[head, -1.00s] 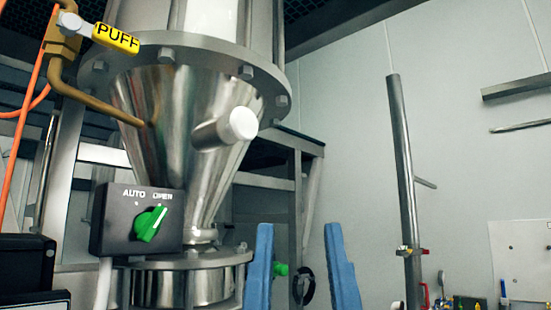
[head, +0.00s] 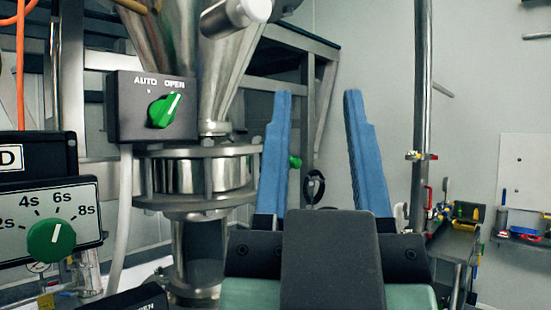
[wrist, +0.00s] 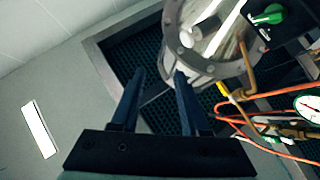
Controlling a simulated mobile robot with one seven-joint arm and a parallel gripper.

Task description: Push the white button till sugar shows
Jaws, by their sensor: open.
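A round white button-like cap (head: 252,10) sits on a short metal stub on the steel cone hopper (head: 222,75), at the top edge of the head view. My gripper (head: 318,95) is open and empty, its two blue fingers pointing up, to the right of the hopper and lower than the cap in the picture. In the wrist view my gripper (wrist: 159,74) shows dark fingers apart, with the steel hopper (wrist: 212,45) beyond the right finger. Nothing is between the fingers. I see no sugar; the hopper's upper part is out of the head view.
A black box with a green AUTO/OPEN knob (head: 163,110) stands left of the hopper. A timer panel with a green dial (head: 51,240) is at the lower left. A steel pole (head: 422,110) and a tool tray (head: 455,235) are at the right. Orange hoses (wrist: 260,115) run right of the fingers.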

